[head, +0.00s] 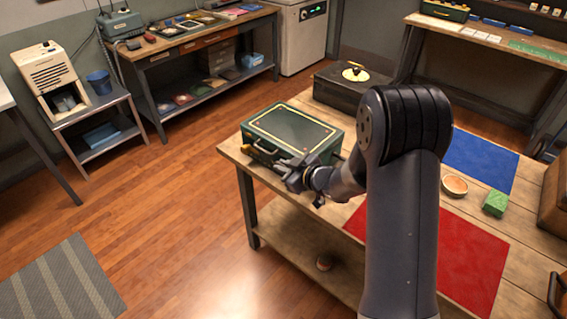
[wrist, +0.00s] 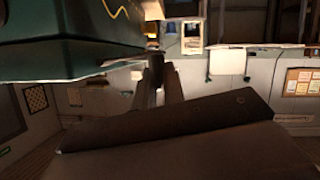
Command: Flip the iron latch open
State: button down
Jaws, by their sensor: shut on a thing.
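A dark green case (head: 292,132) with yellow trim lies shut at the table's left end, its handle (head: 264,149) on the front side. My gripper (head: 286,166) is at the case's front side, right of the handle, and is shut on the iron latch there. The gripper covers the latch in the head view, so its position cannot be told. In the wrist view the case (wrist: 60,50) fills the upper left, and my gripper's fingers (wrist: 155,82) reach up beside its edge.
Open floor lies left of the table.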

dwell(0.4)
jog(key=c, duration=1.5)
grip_release()
jog(key=shift+d, duration=0.15)
jog(key=v, duration=1)
jog(key=shift+s+d+r+b, duration=0.15)
jog(key=shift+s+d+b, duration=0.05)
jog(key=shift+b, duration=0.25)
jog(key=p+x, duration=0.1)
jog(key=x, duration=1)
jog(key=shift+s, duration=0.1)
